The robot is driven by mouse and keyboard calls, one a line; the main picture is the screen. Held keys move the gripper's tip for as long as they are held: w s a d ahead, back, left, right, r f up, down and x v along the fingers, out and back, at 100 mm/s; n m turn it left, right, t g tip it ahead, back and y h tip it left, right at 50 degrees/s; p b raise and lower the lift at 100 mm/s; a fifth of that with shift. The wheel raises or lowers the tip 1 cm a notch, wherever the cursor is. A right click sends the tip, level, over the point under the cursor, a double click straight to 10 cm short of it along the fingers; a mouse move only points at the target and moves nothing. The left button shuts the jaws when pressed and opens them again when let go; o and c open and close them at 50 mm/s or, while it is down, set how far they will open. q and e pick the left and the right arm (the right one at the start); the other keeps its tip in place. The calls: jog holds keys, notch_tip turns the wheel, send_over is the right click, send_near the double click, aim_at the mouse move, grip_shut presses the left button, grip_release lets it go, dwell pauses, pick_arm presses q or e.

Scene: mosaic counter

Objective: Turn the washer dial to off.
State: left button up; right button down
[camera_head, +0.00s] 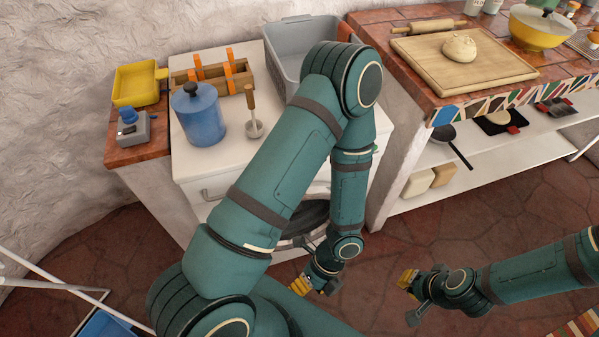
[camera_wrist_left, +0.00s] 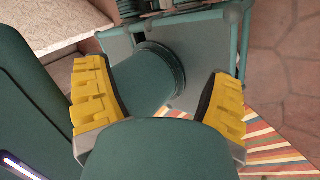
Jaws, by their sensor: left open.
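The washer (camera_head: 185,165) is a white machine with a pale top, a drawer handle on its front left and a dark round door (camera_head: 305,215) low on its front. My left arm crosses in front of it and hides much of its front. I cannot make out the dial. My left gripper (camera_head: 314,284) hangs low in front of the washer, apart from it. In the left wrist view its two yellow fingers (camera_wrist_left: 160,100) are spread, with parts of my own body behind them. My right gripper (camera_head: 410,297) is to the right above the floor; its opening is unclear.
A blue canister (camera_head: 199,117), a ladle (camera_head: 252,110), a wooden rack (camera_head: 205,77) and a grey bin (camera_head: 290,45) stand on the washer. A brick counter with a dough board (camera_head: 460,72) is at right. A white drying rack (camera_head: 55,285) stands at lower left.

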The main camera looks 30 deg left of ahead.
pick_arm(q)
jog(key=w+a+r+m+t+y, duration=0.2)
jog(key=a+m+y, duration=0.3)
jog(key=m, duration=0.5)
jog(key=w+a+r+m+t+y, duration=0.2)
jog(key=a+m+t+y, duration=0.15)
jog(key=m+y, duration=0.4)
jog(key=w+d+r+m+t+p, duration=0.1)
jog(key=w+r+m+t, duration=0.1)
jog(key=w+m+t, duration=0.7)
jog(key=w+d+r+m+t, duration=0.1)
jog(key=w+r+m+t, duration=0.2)
jog(key=m, duration=1)
jog(key=shift+n+t+h, duration=0.25)
jog(key=shift+t+h, duration=0.2)
jog(key=shift+t, duration=0.2)
jog(key=x, duration=0.4)
jog(key=b+x, duration=0.1)
jog(key=x, duration=0.7)
jog(key=shift+s+a+f, duration=0.1)
jog(key=shift+s+a, duration=0.05)
jog(key=shift+a, duration=0.5)
pick_arm(e)
jog(key=shift+a+f, duration=0.15)
jog(key=shift+a, duration=0.25)
pick_arm(q)
jog(key=c, duration=1.2)
